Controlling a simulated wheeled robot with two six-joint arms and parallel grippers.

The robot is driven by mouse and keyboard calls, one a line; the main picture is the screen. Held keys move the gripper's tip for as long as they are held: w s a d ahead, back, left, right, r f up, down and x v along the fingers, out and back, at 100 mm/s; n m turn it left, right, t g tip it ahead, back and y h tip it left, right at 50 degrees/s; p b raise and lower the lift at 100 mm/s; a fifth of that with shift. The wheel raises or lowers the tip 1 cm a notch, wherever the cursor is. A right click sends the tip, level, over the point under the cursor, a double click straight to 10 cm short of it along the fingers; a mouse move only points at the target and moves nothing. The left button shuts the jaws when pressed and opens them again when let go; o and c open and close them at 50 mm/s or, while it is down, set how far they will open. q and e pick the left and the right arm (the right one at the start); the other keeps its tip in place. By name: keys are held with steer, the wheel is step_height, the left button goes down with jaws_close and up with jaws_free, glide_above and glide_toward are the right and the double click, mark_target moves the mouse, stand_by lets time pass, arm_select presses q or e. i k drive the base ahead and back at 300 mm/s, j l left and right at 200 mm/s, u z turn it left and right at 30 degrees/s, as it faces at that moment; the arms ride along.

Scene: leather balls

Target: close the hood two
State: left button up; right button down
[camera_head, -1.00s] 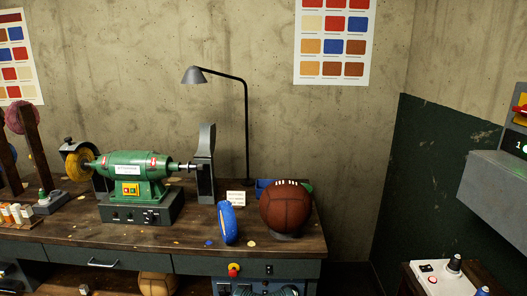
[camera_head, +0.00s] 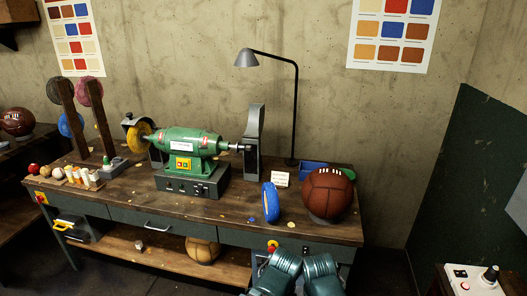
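A green bench grinder (camera_head: 190,142) stands on a dark grey base on the workbench. A grey upright hood (camera_head: 254,140) stands at the right end of its shaft, tall and narrow. A second dark hood (camera_head: 131,119) sits at the left end, above the yellow wheel (camera_head: 139,137). No labels tell me which hood is number two. Neither gripper's fingertips show. Two teal parts, apparently my own arm links, show at the bottom centre, apart from the grinder and both hoods.
A brown leather ball (camera_head: 327,193) and a blue disc (camera_head: 271,202) stand right of the grinder on the workbench (camera_head: 120,197). A black lamp (camera_head: 294,105) rises behind. A control box (camera_head: 472,279) is at lower right.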

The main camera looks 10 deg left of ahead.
mark_target(255, 128)
steer(key=i+j+u, duration=0.55)
steer(key=i, duration=0.25)
steer(key=i+j+u, duration=0.1)
steer(key=i+u, duration=0.2)
steer(key=i, duration=0.15)
